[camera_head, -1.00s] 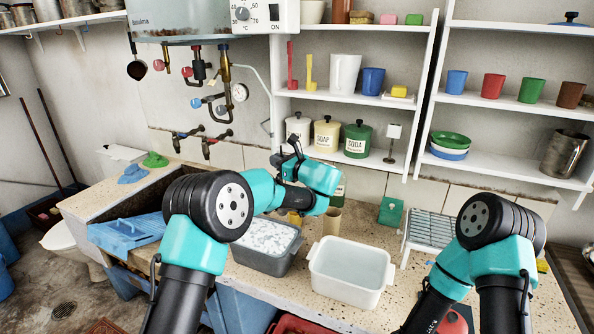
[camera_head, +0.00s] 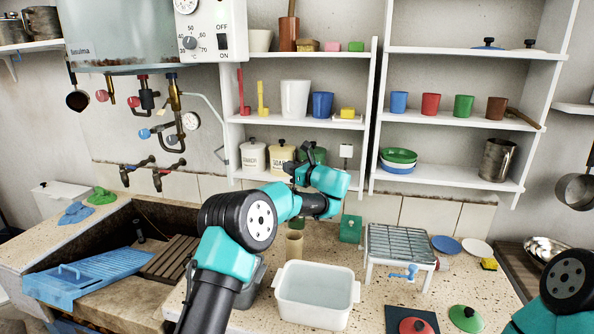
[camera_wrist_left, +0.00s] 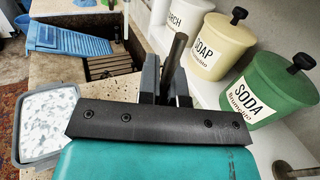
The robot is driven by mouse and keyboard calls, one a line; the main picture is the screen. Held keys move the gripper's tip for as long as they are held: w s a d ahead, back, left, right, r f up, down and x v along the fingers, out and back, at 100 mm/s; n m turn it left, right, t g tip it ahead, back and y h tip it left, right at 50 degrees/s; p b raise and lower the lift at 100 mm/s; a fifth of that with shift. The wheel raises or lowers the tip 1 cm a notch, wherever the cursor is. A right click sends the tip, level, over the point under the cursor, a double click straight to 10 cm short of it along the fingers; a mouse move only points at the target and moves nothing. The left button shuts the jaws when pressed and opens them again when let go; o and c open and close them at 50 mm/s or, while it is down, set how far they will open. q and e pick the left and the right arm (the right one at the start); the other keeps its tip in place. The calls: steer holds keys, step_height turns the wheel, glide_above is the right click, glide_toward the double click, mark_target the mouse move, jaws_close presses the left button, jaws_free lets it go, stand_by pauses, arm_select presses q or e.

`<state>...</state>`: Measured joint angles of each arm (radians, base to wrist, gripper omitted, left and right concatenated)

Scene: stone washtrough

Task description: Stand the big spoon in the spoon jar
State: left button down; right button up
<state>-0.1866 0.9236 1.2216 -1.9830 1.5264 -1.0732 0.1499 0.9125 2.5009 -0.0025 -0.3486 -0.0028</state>
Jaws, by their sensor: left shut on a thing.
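My left gripper (camera_head: 308,152) is before the shelf canisters in the head view. In the left wrist view its fingers (camera_wrist_left: 167,82) are shut on a dark, slim rod (camera_wrist_left: 176,52), which may be the big spoon's handle; no bowl of a spoon shows. A reddish-brown jar (camera_head: 289,37) with a wooden handle upright in it stands on the top shelf. I cannot tell which is the spoon jar. A wooden stick (camera_head: 526,119) lies beside the brown cup. My right gripper is out of view.
Soap (camera_wrist_left: 219,42) and soda (camera_wrist_left: 264,87) canisters stand close to the right of my left gripper in the wrist view. A white basin (camera_head: 317,296) and a wire rack (camera_head: 400,243) stand on the counter. The stone trough with a blue washboard (camera_head: 80,277) is left.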

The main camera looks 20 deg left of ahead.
arm_select(q)
steer(key=shift+a+f, duration=0.1)
steer(key=shift+f, duration=0.15)
step_height(320, 180, down, 14)
steer(key=shift+f, duration=0.2)
stand_by(1.9)
steer(key=c, duration=1.2)
jaws_free()
steer(key=v, duration=1.7)
steer(key=shift+d, duration=0.25)
